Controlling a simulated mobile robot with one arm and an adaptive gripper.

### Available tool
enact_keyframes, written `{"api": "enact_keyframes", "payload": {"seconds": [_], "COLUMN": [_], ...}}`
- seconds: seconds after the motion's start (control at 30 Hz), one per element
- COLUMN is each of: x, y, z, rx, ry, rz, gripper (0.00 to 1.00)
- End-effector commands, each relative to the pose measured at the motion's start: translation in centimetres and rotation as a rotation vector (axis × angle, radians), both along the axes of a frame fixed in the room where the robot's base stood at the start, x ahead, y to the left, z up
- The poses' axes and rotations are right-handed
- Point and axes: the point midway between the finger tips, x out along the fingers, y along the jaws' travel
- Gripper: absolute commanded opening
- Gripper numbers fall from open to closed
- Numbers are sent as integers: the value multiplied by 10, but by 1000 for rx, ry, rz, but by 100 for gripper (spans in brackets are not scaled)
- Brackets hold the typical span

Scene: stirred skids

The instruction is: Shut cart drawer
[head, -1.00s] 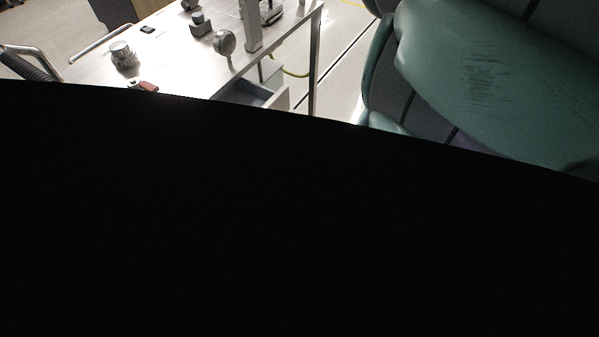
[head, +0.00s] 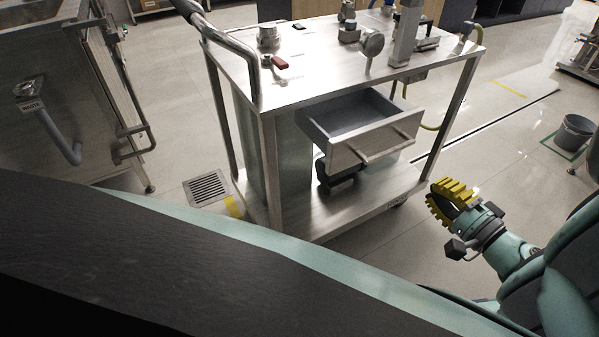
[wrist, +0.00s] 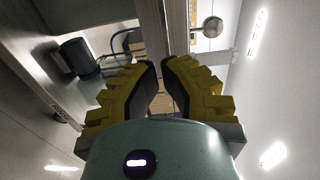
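The steel cart (head: 300,85) stands in the middle of the head view. Its grey drawer (head: 365,145) hangs under the top, pulled well out toward me, with a bar handle across its front. The inside that shows looks empty. My gripper (head: 433,188) is to the right of the drawer and apart from it, beside the cart's right front leg. In the wrist view my gripper's yellow-backed fingers (wrist: 159,64) curve together with their tips almost meeting, and nothing shows held between them.
A red-handled item (head: 280,63), a round gauge (head: 372,43) and other fittings stand on the cart top. A steel unit (head: 75,110) is at left. A grey bucket (head: 573,135) stands at far right. The floor before the drawer shows clear.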

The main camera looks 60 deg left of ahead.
Motion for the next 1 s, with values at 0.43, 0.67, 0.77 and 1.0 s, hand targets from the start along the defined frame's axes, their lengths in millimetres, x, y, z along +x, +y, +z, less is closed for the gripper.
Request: {"api": "enact_keyframes", "payload": {"seconds": [0.43, 0.67, 0.77, 1.0], "x": [4, 7, 7, 7], "y": [89, 106, 108, 108], "z": [-1, 0, 0, -1], "rx": [0, -2, -2, -2], "ry": [3, -1, 0, 0], "rz": [9, 5, 3, 2], "gripper": [0, 0, 0, 0]}}
